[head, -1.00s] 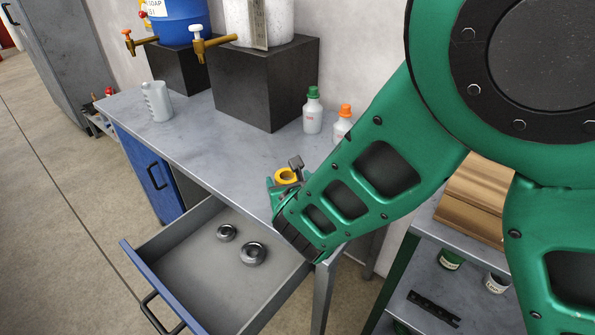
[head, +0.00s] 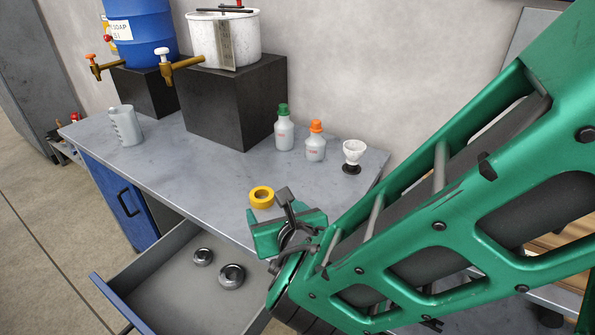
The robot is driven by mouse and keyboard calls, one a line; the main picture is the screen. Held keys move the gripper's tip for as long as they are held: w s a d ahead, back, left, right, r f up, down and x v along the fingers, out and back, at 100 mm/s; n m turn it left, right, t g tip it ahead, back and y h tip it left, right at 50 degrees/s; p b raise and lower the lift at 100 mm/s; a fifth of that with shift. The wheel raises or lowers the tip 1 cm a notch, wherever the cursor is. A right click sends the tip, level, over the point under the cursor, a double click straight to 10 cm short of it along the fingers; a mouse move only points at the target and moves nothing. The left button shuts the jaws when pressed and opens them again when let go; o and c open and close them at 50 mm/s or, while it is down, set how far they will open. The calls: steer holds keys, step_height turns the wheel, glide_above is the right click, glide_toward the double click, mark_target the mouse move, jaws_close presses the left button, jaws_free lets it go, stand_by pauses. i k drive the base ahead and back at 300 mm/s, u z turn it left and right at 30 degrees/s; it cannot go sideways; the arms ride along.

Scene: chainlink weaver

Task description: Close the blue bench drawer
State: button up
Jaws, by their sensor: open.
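The blue bench drawer (head: 113,301) stands pulled out from the bench at the lower left in the head view. Its blue front faces the lower left, and its handle is partly cut off by the frame's bottom edge. Two round metal pieces (head: 203,257) (head: 231,276) lie on its grey floor. My gripper (head: 287,205) is above the bench's front edge, right of the drawer and near a yellow ring (head: 262,197). Its jaws are open and seem empty; my green arm hides part of the drawer's right side.
The grey bench top (head: 165,170) carries a clear jug (head: 125,126), two small bottles (head: 284,130) (head: 316,145) and a white cup-like piece (head: 353,153). A blue soap barrel (head: 143,35) and a white pot (head: 228,38) stand on dark blocks. Floor left of the drawer is clear.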

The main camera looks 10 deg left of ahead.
mark_target(162, 291)
steer(key=k, duration=1)
